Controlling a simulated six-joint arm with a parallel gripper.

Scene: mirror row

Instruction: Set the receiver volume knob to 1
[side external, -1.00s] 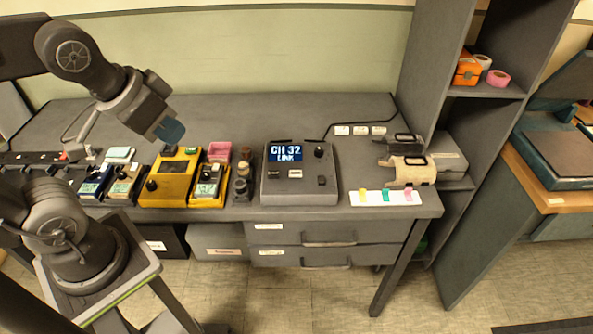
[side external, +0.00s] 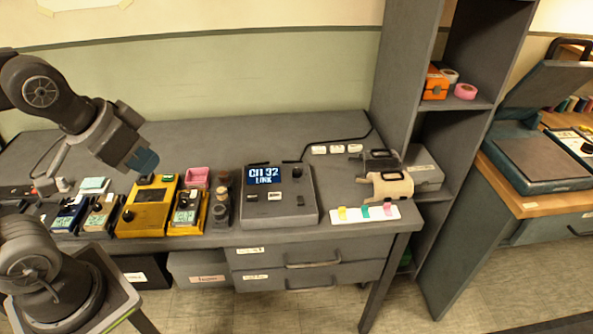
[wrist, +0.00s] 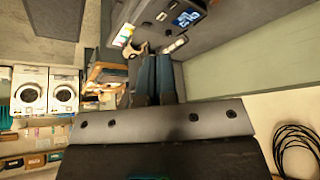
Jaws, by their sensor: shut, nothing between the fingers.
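The receiver, a grey box (side external: 300,214), stands on the grey bench. Its lit blue display (side external: 263,176) reads "CH 32 LINK". A dark round knob (side external: 296,171) sits right of the display; its pointer and any scale marks are too small to read. My gripper (side external: 143,161) has teal fingers and hangs above the left part of the bench, left of the receiver and well apart from it. In the wrist view my gripper (wrist: 156,75) is shut and empty, and the receiver's display (wrist: 188,18) shows near the top edge.
Left of the receiver stand a yellow unit (side external: 146,208), several small devices with displays, and a pink tray (side external: 196,178). A card with coloured tabs (side external: 352,214) and a beige-strapped item (side external: 388,186) lie to the right. A tall grey shelf (side external: 405,75) rises at the bench's right end.

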